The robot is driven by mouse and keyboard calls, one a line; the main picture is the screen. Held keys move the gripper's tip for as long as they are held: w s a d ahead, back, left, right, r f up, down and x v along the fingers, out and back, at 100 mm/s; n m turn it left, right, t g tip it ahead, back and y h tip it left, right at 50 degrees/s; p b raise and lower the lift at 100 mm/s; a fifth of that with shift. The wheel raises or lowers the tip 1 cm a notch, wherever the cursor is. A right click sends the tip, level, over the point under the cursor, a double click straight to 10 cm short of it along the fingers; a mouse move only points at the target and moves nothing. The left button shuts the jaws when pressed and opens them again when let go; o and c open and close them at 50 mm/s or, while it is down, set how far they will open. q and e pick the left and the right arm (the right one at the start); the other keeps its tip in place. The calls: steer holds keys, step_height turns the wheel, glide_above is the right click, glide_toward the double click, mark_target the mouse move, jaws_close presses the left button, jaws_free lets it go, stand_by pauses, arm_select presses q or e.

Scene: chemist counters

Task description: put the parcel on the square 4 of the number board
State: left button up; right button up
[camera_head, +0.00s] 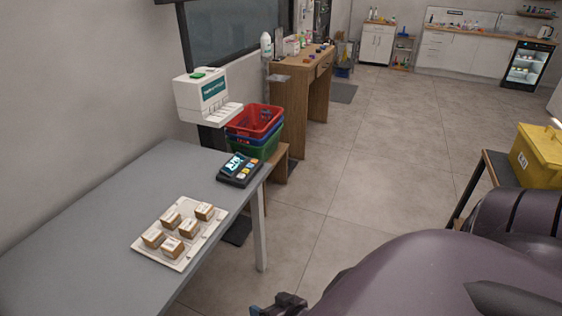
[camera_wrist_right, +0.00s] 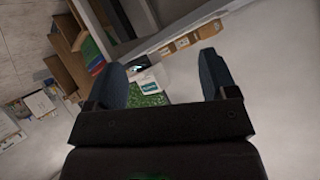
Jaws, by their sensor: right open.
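A pale flat board (camera_head: 184,262), likely the number board, lies near the front edge of a grey table. Several small brown parcels with white labels stand on it, one at the near edge (camera_head: 172,247) and one at the far right (camera_head: 204,211). No square numbers are readable, so I cannot tell which square is 4 or which parcel is meant. My right gripper (camera_head: 279,303) is at the bottom edge of the head view, away from the table and apart from the board. In the wrist view its fingers (camera_wrist_right: 160,68) are apart with nothing held. My left gripper is not visible.
The grey table (camera_head: 85,220) is mostly bare. A dark keypad device (camera_head: 240,170) stands at its far end, near a white dispenser (camera_head: 205,97). Stacked baskets (camera_head: 255,120) stand beyond it. A yellow box (camera_head: 538,155) is at the right. Tiled floor (camera_head: 370,150) is open between.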

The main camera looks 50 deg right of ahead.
steer(key=s+n, duration=0.2)
steer(key=s+r+n, duration=0.1)
steer(key=n, duration=0.2)
steer(key=shift+s, duration=0.35)
